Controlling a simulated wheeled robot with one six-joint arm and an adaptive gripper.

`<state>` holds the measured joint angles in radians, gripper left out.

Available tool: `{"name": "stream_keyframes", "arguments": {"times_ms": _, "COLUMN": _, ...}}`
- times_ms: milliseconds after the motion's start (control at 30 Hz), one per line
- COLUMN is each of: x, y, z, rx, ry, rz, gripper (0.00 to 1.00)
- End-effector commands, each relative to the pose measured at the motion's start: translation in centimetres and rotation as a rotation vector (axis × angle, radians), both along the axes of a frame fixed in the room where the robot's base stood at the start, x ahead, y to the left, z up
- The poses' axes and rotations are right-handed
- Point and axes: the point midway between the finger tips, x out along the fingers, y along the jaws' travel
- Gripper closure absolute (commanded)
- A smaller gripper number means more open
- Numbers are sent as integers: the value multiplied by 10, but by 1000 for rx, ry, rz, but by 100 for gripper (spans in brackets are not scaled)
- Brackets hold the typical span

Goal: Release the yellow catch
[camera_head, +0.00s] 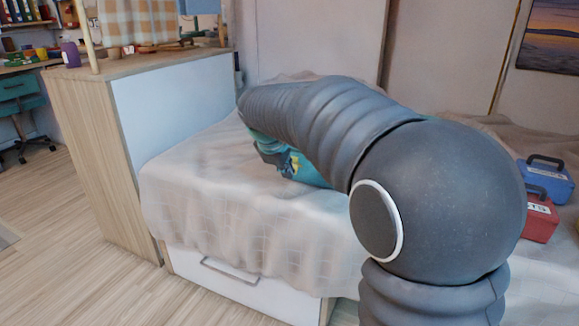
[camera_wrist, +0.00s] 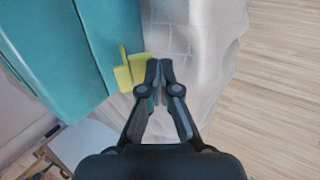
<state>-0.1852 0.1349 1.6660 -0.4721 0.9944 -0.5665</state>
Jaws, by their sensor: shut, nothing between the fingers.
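The yellow catch (camera_wrist: 131,72) sits on the side of a teal case (camera_wrist: 70,45) in the wrist view. It has a flat plate and a thin raised tab. My gripper (camera_wrist: 159,64) is shut and empty, with its fingertips close to the right end of the catch. I cannot tell whether they touch it. In the head view the teal case (camera_head: 310,174) lies on the bed, mostly hidden behind my arm, and a bit of yellow (camera_head: 296,164) shows on it.
The bed (camera_head: 220,190) has a pale cover and a white drawer (camera_head: 230,284) below. A blue box (camera_head: 546,177) and a red box (camera_head: 540,217) stand at the right. A wooden cabinet (camera_head: 90,130) stands at the left. The wooden floor (camera_head: 60,250) is clear.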

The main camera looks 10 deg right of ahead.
Motion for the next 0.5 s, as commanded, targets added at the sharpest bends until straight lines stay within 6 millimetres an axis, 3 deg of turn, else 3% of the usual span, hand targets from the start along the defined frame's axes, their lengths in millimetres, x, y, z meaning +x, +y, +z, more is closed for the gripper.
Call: {"name": "stream_keyframes", "arguments": {"times_ms": 500, "x": 6, "y": -4, "z": 5, "rx": 0, "ry": 2, "rz": -1, "gripper": 100}}
